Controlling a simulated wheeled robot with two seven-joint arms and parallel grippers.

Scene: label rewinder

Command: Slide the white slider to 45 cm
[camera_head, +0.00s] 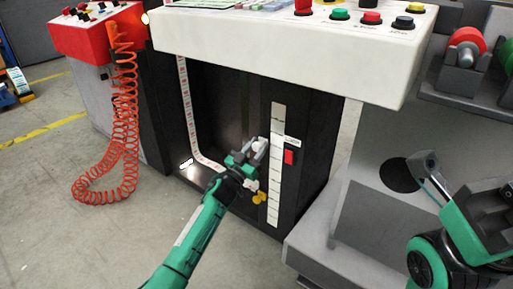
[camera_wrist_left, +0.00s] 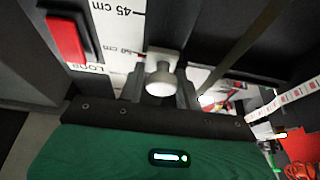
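The white slider (camera_head: 260,143) is a short round knob on the front of the dark machine panel, left of a vertical white scale strip (camera_head: 276,170). In the left wrist view the knob (camera_wrist_left: 161,80) sits between the two fingers of my left gripper (camera_wrist_left: 160,88). The fingers lie close along both sides of it and look closed on it. My left gripper (camera_head: 252,153) reaches in from the lower left. My right gripper (camera_head: 458,190) is empty, with its fingers apart.
A white control console (camera_head: 285,40) overhangs the panel. A coiled orange hose (camera_head: 122,130) hangs at the left. The floor in front is clear.

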